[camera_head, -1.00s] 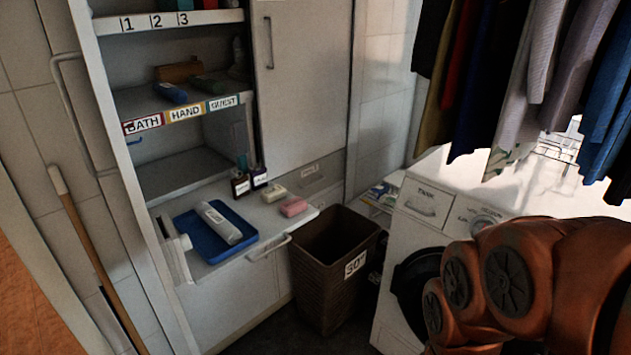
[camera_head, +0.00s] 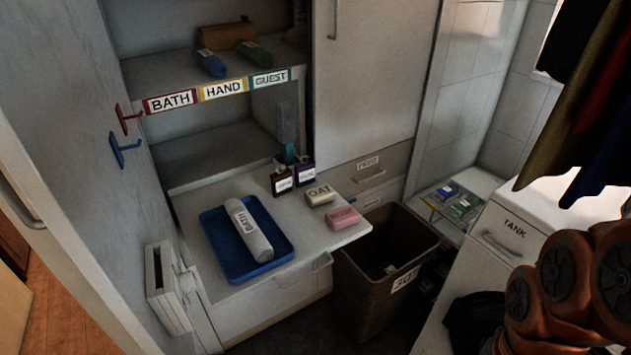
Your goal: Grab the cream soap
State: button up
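The cream soap (camera_head: 321,194) is a small pale bar with dark lettering that looks like "OAT". It lies on the white pull-out shelf (camera_head: 345,236), just behind and left of a pink soap bar (camera_head: 342,217). My orange-brown arm shows at the right edge, in front of the white machine, well apart from the soap. My gripper is not in view.
A blue tray (camera_head: 216,254) with a grey rolled item marked "BATH" (camera_head: 246,228) sits left on the shelf. A brown bin (camera_head: 352,283) stands below the shelf's right end. A white machine marked "TANK" (camera_head: 507,232) stands right. Hanging clothes (camera_head: 582,110) fill the upper right.

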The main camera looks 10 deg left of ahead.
aim_at(321, 195)
jog(key=u, duration=0.7)
jog(key=i, duration=0.8)
jog(key=u, duration=0.95)
